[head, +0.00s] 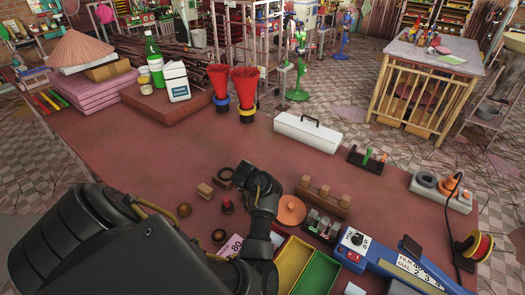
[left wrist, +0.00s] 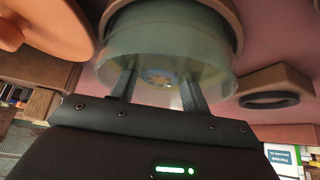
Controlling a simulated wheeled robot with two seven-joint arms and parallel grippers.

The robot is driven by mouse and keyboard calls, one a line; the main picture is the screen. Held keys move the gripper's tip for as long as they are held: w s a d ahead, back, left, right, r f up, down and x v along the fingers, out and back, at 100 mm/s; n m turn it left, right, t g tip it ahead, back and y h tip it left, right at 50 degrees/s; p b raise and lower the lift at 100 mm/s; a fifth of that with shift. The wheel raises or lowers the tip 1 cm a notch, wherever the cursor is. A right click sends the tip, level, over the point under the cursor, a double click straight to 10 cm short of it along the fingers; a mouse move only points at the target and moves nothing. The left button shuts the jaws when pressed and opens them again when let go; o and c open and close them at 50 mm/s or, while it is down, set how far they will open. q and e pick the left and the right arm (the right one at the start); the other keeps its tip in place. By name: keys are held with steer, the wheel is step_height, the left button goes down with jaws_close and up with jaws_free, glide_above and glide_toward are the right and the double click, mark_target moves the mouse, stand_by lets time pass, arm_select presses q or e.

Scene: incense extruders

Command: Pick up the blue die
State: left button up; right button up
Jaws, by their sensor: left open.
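I cannot make out a clearly blue die in the head view; my left arm may hide it. My left gripper (head: 262,190) is low over the red table, beside a dark ring and a wooden rack. In the left wrist view the open gripper's two fingers (left wrist: 161,88) point at a pale blue-green, see-through round piece (left wrist: 208,65) under a brown rim. A small yellow and blue pattern shows in it between the fingers. I cannot tell whether this piece is the die or whether the fingers touch it. My right gripper is not in view.
The wooden rack (head: 318,196), an orange disc (head: 290,211) and a small dark rack (head: 322,228) stand right of my gripper. A blue machine (head: 402,265) is at front right. The table's middle left is clear.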

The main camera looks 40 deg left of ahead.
arm_select(q)
steer(key=c, duration=0.9)
steer(key=shift+r, duration=0.15)
steer(key=shift+a+r+p, duration=0.1)
steer(key=shift+r+p, duration=0.2)
steer(key=shift+p, duration=0.05)
steer(key=shift+r+p, duration=5.1)
steer(key=shift+r, duration=3.45)
